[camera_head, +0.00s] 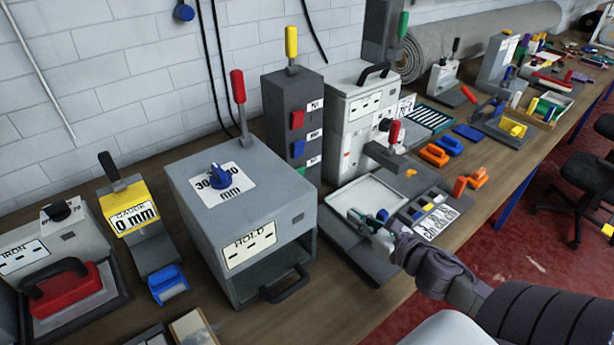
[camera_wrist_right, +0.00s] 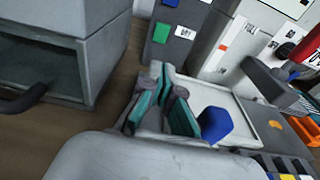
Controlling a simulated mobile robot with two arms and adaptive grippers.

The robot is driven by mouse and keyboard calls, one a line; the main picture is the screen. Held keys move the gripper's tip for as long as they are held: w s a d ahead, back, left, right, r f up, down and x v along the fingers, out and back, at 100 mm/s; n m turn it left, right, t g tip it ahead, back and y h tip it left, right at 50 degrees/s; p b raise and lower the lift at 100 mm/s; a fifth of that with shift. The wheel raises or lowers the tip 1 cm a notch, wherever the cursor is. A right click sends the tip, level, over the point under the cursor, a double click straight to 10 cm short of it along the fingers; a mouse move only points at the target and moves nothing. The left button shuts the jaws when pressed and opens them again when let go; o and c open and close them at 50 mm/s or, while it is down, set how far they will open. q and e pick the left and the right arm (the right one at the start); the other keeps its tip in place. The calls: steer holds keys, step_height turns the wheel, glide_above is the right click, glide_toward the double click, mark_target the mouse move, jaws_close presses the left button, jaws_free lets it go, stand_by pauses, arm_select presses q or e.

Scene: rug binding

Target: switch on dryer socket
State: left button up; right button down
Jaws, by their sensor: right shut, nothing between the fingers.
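A dark grey tower (camera_head: 282,100) stands against the wall with red, blue and green switches down its front, each beside a white label. The green switch (camera_wrist_right: 160,33) shows in the right wrist view beside a label that reads DRY; in the head view it is low on the tower (camera_head: 301,172), partly hidden by the grey box. Whether it is on or off I cannot tell. My right gripper (camera_head: 362,222) is shut and empty over the pale tray, in front of the tower and apart from it. Its teal-padded fingers (camera_wrist_right: 158,75) point towards the tower's base. My left gripper is out of view.
The grey HOLD box (camera_head: 205,205) with a dial and black handle stands left of the tower. A pale machine (camera_head: 355,110) with a red-handled lever stands right of it. A blue block (camera_wrist_right: 215,124) is close beside my right fingers. The tray (camera_head: 368,192) lies below.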

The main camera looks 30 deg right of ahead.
mark_target(301, 172)
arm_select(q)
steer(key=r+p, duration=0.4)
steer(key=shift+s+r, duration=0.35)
arm_select(e)
steer(key=w+a+f, duration=0.1)
steer(key=w, duration=1.7)
steer(key=shift+a, duration=0.25)
steer(key=shift+w, duration=0.1)
steer(key=shift+w+r, duration=0.3)
steer(key=shift+w, duration=0.1)
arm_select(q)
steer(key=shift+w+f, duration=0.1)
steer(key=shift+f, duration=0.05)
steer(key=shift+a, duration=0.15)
arm_select(e)
steer(key=shift+s+d, duration=0.1)
